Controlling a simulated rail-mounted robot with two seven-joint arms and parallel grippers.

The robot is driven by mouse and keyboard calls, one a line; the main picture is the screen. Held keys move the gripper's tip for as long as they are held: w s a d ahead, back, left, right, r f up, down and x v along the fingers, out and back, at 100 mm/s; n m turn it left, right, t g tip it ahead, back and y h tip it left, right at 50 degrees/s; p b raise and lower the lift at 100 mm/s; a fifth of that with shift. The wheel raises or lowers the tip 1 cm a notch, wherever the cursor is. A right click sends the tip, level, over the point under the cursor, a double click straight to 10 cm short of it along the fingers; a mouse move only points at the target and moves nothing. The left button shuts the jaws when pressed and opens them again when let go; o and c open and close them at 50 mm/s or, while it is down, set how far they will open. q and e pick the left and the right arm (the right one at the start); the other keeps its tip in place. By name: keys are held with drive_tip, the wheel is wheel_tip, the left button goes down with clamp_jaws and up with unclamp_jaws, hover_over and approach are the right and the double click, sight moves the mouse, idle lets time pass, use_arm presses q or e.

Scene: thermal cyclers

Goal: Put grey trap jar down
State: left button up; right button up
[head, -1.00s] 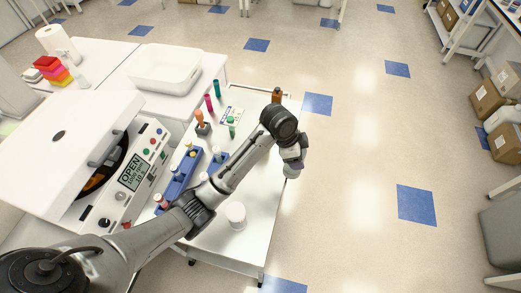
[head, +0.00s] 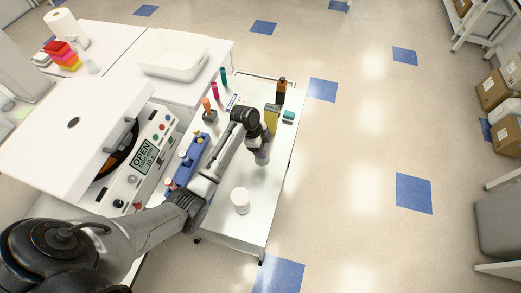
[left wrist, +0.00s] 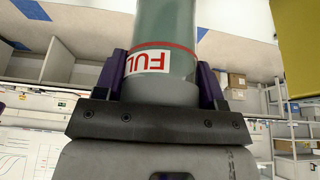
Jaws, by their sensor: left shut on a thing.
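My left gripper (head: 261,156) is over the white cart top (head: 262,205), right of the blue rack. In the left wrist view its purple fingers (left wrist: 163,85) are shut on the grey trap jar (left wrist: 165,30), which has a red stripe and a white label reading "FUL". In the head view the jar is mostly hidden by the gripper, and I cannot tell whether it touches the cart. My right gripper is in neither view.
A white round tub (head: 240,200) stands in front of the gripper. A yellow container (head: 272,118), a brown bottle (head: 281,90) and a teal item (head: 288,116) stand behind it. The cart's front right is clear.

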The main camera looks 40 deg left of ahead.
use_arm(q)
drive_tip(key=shift+a+f, duration=0.4)
drive_tip(key=shift+a, duration=0.3)
drive_tip(key=shift+f, duration=1.95)
drive_tip(key=shift+f, duration=0.1)
drive_tip(key=shift+f, duration=0.15)
drive_tip(key=o, duration=1.1)
drive_tip(key=shift+r, duration=0.35)
drive_tip(key=v, duration=1.2)
drive_tip(key=shift+a+f, duration=0.1)
